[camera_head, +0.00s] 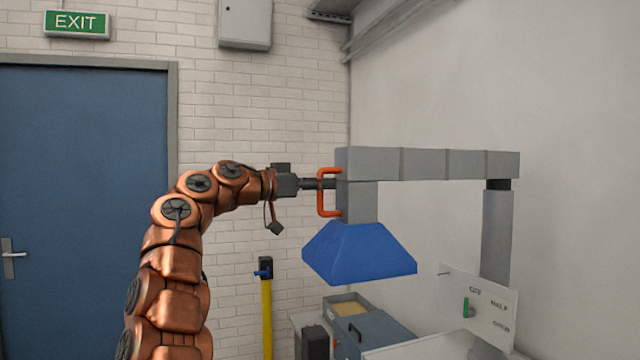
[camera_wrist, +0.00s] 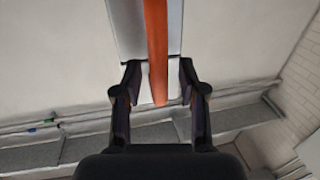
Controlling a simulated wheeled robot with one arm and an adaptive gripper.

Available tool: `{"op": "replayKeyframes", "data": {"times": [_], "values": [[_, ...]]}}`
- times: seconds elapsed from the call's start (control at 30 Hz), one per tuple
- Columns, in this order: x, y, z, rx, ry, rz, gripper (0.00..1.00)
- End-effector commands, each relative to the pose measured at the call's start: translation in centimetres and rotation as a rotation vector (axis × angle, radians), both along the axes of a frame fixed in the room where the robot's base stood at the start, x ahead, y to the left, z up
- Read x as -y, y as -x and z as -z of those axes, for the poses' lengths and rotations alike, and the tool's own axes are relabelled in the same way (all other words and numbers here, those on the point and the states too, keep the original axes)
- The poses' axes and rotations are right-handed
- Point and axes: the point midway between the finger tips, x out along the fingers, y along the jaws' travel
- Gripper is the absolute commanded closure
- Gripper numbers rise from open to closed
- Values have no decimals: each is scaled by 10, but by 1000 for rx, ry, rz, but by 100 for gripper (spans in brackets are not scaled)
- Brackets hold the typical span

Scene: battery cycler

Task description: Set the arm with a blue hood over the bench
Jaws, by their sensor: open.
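The blue hood (camera_head: 360,252) hangs from the end of a grey jointed arm (camera_head: 425,163) that reaches left from a grey post (camera_head: 496,235). An orange handle (camera_head: 321,203) is fixed to the left side of the arm's end, above the hood. My gripper (camera_head: 328,184) is at the handle. In the wrist view my gripper (camera_wrist: 160,80) is open, with one finger on each side of the orange handle (camera_wrist: 157,50), and gaps show between the fingers and the handle. The bench (camera_head: 395,350) is partly in view below and to the right of the hood.
A yellow post (camera_head: 267,315) stands by the brick wall. A blue door (camera_head: 85,200) is at the left.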

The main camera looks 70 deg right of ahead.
Motion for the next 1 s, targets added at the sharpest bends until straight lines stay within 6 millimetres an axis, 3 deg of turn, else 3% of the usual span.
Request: {"op": "replayKeyframes", "data": {"times": [0.07, 0.43, 1.0], "values": [[0, 0, 0, 0, 0, 0, 62], [0, 0, 0, 0, 0, 0, 100], [-1, 0, 0, 1, 1, 0, 100]]}}
